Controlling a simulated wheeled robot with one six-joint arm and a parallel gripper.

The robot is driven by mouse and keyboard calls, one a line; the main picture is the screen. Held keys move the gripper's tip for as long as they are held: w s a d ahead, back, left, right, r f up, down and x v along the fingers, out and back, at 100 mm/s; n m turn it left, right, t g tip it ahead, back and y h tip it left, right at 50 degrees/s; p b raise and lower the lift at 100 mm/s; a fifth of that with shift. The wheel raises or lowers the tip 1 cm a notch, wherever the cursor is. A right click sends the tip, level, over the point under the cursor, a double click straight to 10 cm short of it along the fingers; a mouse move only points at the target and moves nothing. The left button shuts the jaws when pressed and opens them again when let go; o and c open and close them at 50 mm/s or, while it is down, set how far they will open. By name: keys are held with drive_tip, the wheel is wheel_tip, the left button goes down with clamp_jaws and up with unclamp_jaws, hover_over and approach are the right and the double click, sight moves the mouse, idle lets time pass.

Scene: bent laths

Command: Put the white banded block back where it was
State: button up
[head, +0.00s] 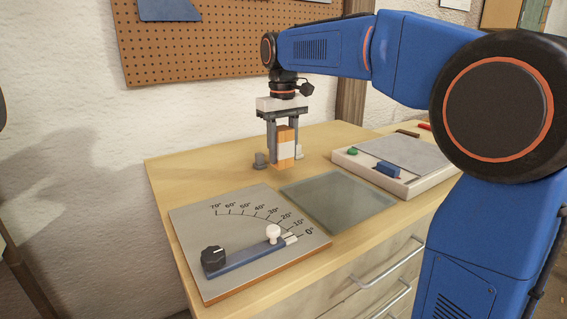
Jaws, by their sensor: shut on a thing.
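My gripper (284,152) points down over the back part of the wooden bench, with one finger on each side of the banded block. It is shut on the block. The white banded block (286,151) is orange with a broad white band around its middle, and stands upright between the fingers. Its bottom is at or very close to the bench top; I cannot tell whether it touches.
An angle board (200,228) with a dial, blue lever and white knob lies at the front left. A grey-green glass-like plate (338,195) lies right of it. A pale tray (411,188) holding a green piece (352,151) and a blue block (387,170) is at the right. Bench left of the block is clear.

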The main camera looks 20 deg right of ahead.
sight(283, 162)
drive_tip(key=shift+f, duration=1.85)
drive_tip(key=shift+f, duration=0.1)
drive_tip(key=o, duration=1.2)
